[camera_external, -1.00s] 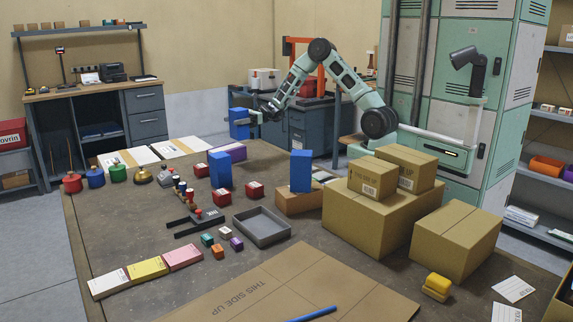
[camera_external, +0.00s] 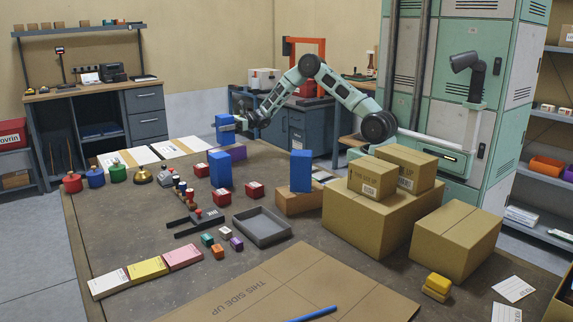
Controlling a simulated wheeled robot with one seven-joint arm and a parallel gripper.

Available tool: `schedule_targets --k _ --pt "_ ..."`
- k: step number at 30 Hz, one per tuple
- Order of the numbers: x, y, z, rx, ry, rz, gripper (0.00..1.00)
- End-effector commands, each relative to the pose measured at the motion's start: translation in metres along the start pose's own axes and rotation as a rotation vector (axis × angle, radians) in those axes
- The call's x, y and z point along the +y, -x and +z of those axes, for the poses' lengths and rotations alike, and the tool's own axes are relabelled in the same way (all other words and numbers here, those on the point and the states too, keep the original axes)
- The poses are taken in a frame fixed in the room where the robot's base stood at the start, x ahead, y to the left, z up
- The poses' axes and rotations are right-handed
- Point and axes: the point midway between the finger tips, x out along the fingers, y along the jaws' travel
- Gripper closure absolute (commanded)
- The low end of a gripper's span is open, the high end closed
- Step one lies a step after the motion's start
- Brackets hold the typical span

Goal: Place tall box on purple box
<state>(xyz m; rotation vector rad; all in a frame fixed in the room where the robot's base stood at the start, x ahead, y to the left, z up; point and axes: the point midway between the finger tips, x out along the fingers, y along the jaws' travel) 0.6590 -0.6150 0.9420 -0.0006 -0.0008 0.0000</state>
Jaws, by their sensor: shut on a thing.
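My gripper (camera_external: 236,122) is shut on a tall blue box (camera_external: 225,130), held upright at the far end of the table. A second tall blue box (camera_external: 220,170) stands on the table in front. A third blue box (camera_external: 301,171) stands on a low brown box (camera_external: 298,202).
Red boxes (camera_external: 222,196) stand close to the purple box. White flat packages (camera_external: 128,158) lie at the far left edge. A grey tray (camera_external: 262,228) sits mid-table. Large cardboard boxes (camera_external: 375,218) fill the right side. The table's left middle (camera_external: 120,220) is clear.

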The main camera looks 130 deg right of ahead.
Motion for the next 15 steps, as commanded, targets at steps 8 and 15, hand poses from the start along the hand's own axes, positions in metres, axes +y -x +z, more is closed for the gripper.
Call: schedule_targets --k 8,15 --pt "0.0 0.0 -0.018 -0.001 0.001 0.0 0.72" --pt "0.0 0.0 -0.022 0.001 0.0 0.0 0.37"
